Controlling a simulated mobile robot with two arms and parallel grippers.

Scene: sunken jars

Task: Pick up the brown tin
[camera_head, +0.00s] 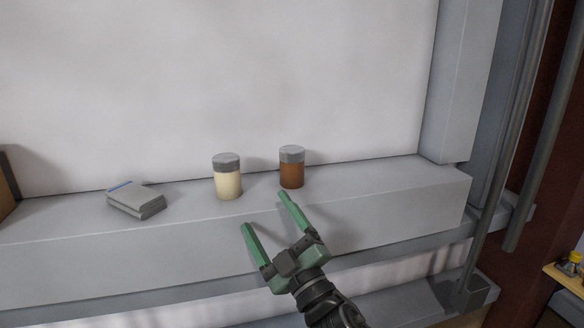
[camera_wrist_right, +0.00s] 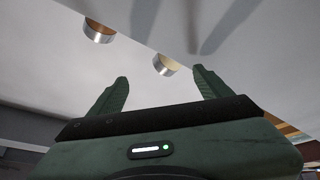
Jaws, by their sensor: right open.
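The brown tin (camera_head: 291,174) has a grey lid and stands upright on the grey ledge (camera_head: 400,190), right of the cream tin (camera_head: 228,185). My right gripper (camera_head: 264,212) is open and empty, in front of the tins. Its fingers point up toward the gap between them in the head view, apart from both. In the right wrist view the brown tin (camera_wrist_right: 99,33) shows at upper left, outside the left finger. The cream tin (camera_wrist_right: 165,66) shows between the open fingers of my right gripper (camera_wrist_right: 160,77). My left gripper is not in view.
A small grey stack (camera_head: 136,200) lies on the ledge left of the tins. A pale wall (camera_head: 240,80) rises behind them. The ledge right of the brown tin is clear up to a grey post (camera_head: 462,80). Dark vertical pipes (camera_head: 510,140) stand farther right.

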